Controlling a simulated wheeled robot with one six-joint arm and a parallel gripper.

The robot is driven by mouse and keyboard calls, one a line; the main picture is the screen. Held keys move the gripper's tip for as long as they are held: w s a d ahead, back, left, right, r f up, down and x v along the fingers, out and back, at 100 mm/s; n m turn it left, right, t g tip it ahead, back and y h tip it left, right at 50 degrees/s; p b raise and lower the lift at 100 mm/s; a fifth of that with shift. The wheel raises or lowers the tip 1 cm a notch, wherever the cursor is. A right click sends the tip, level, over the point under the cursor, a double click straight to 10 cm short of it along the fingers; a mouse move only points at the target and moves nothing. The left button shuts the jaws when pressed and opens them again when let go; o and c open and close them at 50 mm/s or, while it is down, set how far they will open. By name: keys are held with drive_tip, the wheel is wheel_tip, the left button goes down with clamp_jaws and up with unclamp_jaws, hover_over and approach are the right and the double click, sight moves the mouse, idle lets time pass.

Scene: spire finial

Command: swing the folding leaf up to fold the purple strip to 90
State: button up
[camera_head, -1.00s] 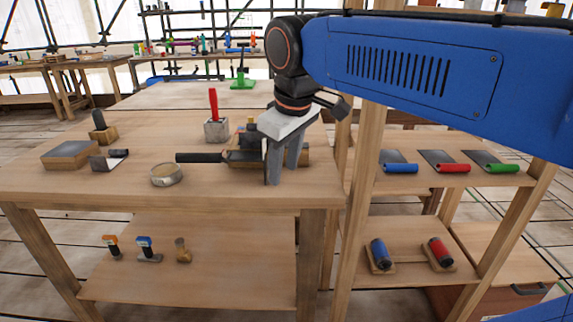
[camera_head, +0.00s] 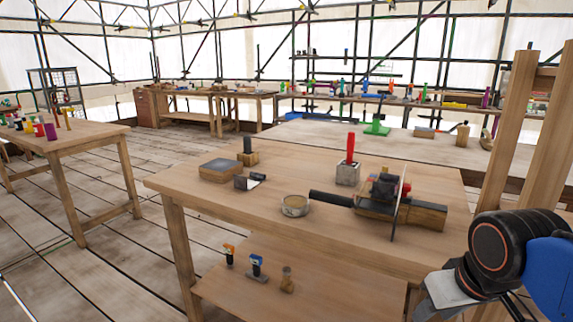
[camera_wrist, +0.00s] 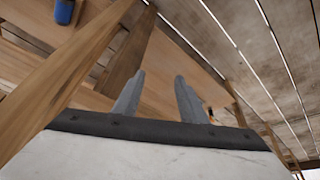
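The folding tool sits on the near workbench in the head view. It has a wooden base (camera_head: 425,214), a black handle (camera_head: 330,198) pointing left and a dark clamp-like part (camera_head: 382,190) on top. A thin upright plate edge (camera_head: 397,212) stands at its front; I cannot tell if this is the folding leaf. I cannot make out a purple strip. My gripper shows in the wrist view (camera_wrist: 158,90) with its two grey fingers apart and nothing between them. In the head view only its pale body shows, low at the right, in front of and apart from the tool.
On the same bench (camera_head: 270,240) are a round tin (camera_head: 295,206), a red-handled block (camera_head: 348,170), a grey-topped wooden block (camera_head: 220,170) and a small dark piece (camera_head: 249,182). Wooden posts (camera_head: 508,130) rise at the right. The lower shelf holds small tools. Open floor lies left.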

sight(352, 200)
drive_tip(key=f, duration=0.1)
drive_tip(key=s+f, duration=0.1)
drive_tip(key=f, duration=0.1)
drive_tip(key=shift+s+d+m, duration=0.15)
drive_tip(key=shift+s+m, duration=0.15)
drive_tip(key=shift+m, duration=0.1)
drive_tip(key=c, duration=0.4)
drive_tip(key=shift+w, duration=0.1)
clamp_jaws()
drive_tip(key=w+a+r+n+h, duration=0.2)
drive_tip(key=w+a+r+n, duration=0.65)
drive_tip(key=n, duration=0.65)
drive_tip(key=w+a+r+n+t+h, duration=0.1)
drive_tip(key=w+a+r+n, duration=0.35)
drive_tip(key=a+n, duration=0.35)
drive_tip(key=w+a+r+n+t, duration=0.1)
drive_tip(key=w+a+r+n, duration=0.2)
drive_tip(key=a+r+n, duration=0.4)
drive_tip(key=shift+h, duration=0.3)
drive_tip(key=shift+w+d+f, duration=0.55)
drive_tip(key=shift+w+f, duration=0.35)
drive_tip(key=shift+w, duration=0.35)
drive_tip(key=shift+w+d+f, duration=0.55)
drive_tip(key=shift+w+f, duration=0.35)
drive_tip(key=shift+w, duration=0.4)
drive_tip(key=shift+w+d+f, duration=0.55)
drive_tip(key=shift+w+f, duration=0.35)
drive_tip(key=shift+w, duration=0.35)
